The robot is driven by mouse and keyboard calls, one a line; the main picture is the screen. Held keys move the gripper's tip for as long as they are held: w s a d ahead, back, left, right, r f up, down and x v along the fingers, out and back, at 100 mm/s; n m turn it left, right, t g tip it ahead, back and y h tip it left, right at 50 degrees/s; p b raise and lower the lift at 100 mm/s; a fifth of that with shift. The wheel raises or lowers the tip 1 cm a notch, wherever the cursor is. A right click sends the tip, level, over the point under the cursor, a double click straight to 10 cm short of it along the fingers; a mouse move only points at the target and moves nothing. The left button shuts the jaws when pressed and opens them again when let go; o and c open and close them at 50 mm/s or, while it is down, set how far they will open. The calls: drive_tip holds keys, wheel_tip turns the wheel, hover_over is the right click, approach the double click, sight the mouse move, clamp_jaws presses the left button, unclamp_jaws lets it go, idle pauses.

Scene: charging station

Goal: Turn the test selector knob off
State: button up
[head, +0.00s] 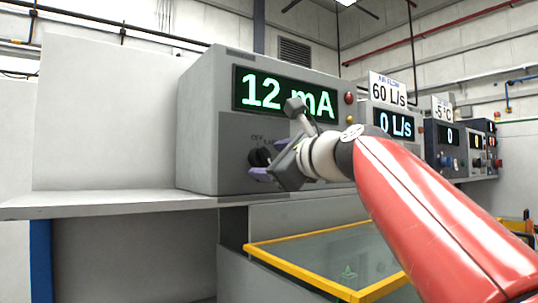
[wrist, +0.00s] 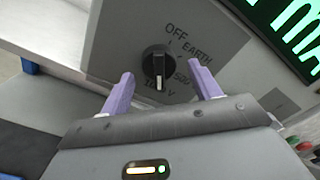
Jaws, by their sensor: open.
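The test selector knob (wrist: 157,62) is a black round knob on the grey panel of the meter box. Its white pointer mark faces down in the wrist view, towards the partly hidden lowest voltage label. OFF is printed above the knob, with EARTH and 500 to its right. In the head view the knob (head: 259,157) is partly visible beside my gripper (head: 270,159). My gripper (wrist: 161,70) is open in the wrist view, its purple fingers to either side of the knob. I cannot tell whether they touch it.
A green display (head: 285,94) above the knob reads 12 mA. A red button (head: 349,98) sits right of it. More instrument boxes (head: 442,145) stand further right on the grey shelf (head: 120,203). A yellow-framed glass panel (head: 330,262) lies below.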

drive_tip(key=shift+w+a, duration=0.35)
drive_tip(key=shift+w, duration=0.2)
drive_tip(key=c, duration=1)
